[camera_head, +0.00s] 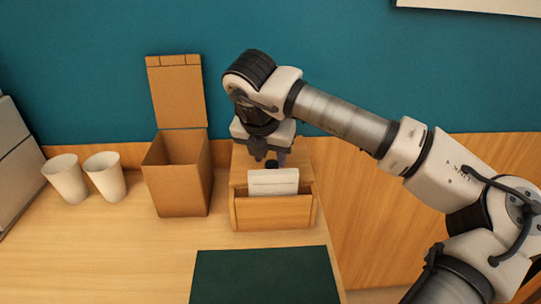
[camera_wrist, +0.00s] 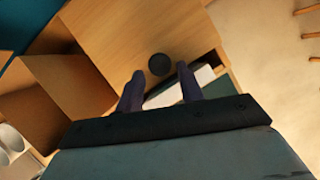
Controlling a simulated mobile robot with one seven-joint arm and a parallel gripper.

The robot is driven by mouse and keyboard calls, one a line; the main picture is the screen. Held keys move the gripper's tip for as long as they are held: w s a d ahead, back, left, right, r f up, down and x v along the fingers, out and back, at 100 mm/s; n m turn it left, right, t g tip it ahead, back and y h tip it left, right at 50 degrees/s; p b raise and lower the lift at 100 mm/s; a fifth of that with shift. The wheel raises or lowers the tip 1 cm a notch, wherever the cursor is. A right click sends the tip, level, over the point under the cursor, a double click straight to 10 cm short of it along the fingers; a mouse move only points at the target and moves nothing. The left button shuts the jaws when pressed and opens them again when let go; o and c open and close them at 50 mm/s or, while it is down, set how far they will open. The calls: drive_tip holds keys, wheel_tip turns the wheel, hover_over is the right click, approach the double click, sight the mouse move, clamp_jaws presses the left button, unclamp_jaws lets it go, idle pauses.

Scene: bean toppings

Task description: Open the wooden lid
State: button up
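A light wooden lid (camera_wrist: 140,28) with a round black knob (camera_wrist: 159,64) lies flat and closed on a wooden box (camera_head: 273,213). In the head view the lid (camera_head: 240,158) is partly hidden by my gripper, and the knob (camera_head: 271,164) shows just below the fingers. My gripper (camera_head: 270,158) points down over the lid. In the wrist view my gripper (camera_wrist: 160,69) has its two dark fingers apart, with the knob between or just beyond their tips. Nothing is held. I cannot tell whether the fingertips reach down to the knob's height.
White cards (camera_head: 273,182) stand in the box's front compartment. A taller brown box (camera_head: 178,185) with its lid raised stands close on the left. Two white cups (camera_head: 105,177) are farther left. A dark green mat (camera_head: 265,276) lies in front. The teal wall (camera_head: 100,80) is behind.

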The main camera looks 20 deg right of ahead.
drive_tip(key=shift+x, duration=1.05)
clamp_jaws()
drive_tip(key=shift+r, duration=0.1)
